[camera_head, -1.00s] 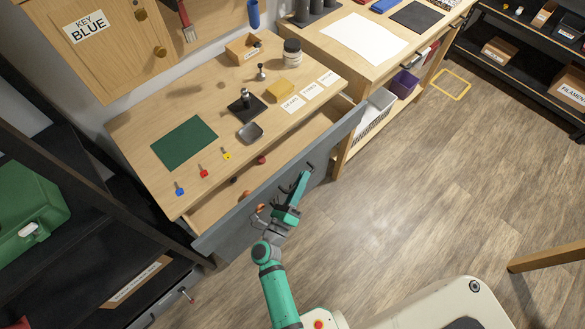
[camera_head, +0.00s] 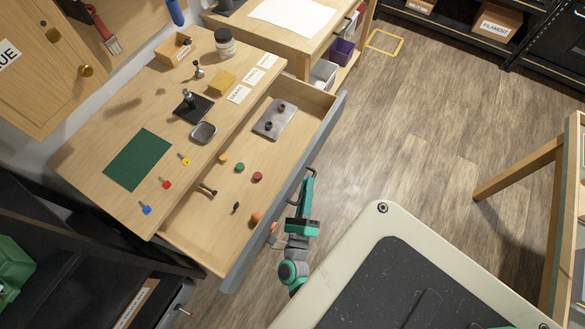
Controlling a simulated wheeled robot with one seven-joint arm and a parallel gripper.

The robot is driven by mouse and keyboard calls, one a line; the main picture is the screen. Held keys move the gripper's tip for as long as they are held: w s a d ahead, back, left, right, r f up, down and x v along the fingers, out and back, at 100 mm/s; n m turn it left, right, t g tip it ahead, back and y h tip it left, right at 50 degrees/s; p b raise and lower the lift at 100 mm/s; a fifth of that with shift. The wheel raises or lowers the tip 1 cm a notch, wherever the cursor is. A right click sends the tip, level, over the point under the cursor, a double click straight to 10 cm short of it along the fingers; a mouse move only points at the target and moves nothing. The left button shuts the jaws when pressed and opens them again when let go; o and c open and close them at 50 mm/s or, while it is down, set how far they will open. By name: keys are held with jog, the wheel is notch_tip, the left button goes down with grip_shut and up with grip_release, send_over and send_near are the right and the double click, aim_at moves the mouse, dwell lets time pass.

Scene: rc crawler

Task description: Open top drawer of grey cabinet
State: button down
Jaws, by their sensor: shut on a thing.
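The grey-fronted top drawer (camera_head: 283,196) is pulled well out from under the wooden worktop (camera_head: 115,123). Its wooden inside shows, with a metal plate (camera_head: 269,125) bearing two dark knobs, and several small coloured pieces, among them a green one (camera_head: 239,167) and a dark red one (camera_head: 257,177). My gripper (camera_head: 310,177) is at the outer face of the drawer front, shut on the dark drawer handle (camera_head: 312,170). The fingertips are small in view and partly hide the handle.
On the worktop lie a green mat (camera_head: 138,160), several coloured keys and a grey dish (camera_head: 203,133). A second bench (camera_head: 270,37) stands at the back. A wooden-legged table (camera_head: 520,168) is at the right. The floor (camera_head: 420,130) between is clear.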

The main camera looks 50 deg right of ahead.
jog(key=shift+s+d+r, duration=0.1)
jog(key=shift+s+d, duration=0.05)
jog(key=c, duration=2.1)
grip_release()
jog(key=v, duration=1.1)
